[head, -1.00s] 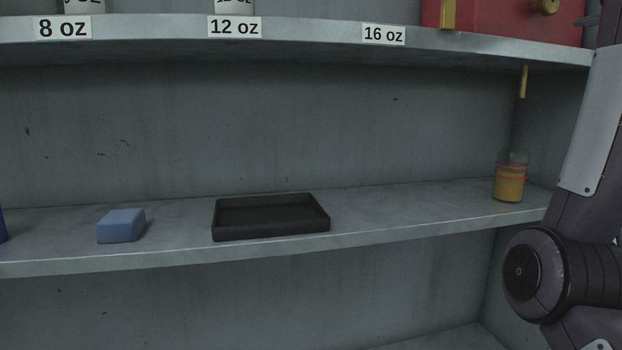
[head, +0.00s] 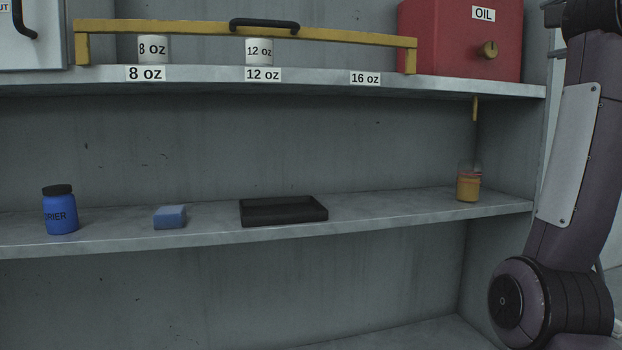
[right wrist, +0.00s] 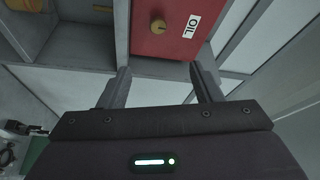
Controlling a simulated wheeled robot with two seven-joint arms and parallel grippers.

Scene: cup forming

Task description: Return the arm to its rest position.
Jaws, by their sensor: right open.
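My right arm (head: 568,200) stands at the right edge of the head view, bent at a round joint low in the picture. Its gripper is outside that view. In the right wrist view my right gripper (right wrist: 164,85) is open, with its two fingers apart and nothing between them. The red oil box (right wrist: 168,28) with its brass knob shows beyond the fingertips, apart from them. My left gripper is in neither view.
The upper shelf holds 8 oz (head: 154,49) and 12 oz (head: 259,51) cups behind a yellow bar (head: 200,27), and the red oil box (head: 460,40). The lower shelf holds a blue jar (head: 60,211), blue block (head: 170,217), black tray (head: 284,221) and amber jar (head: 468,187).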

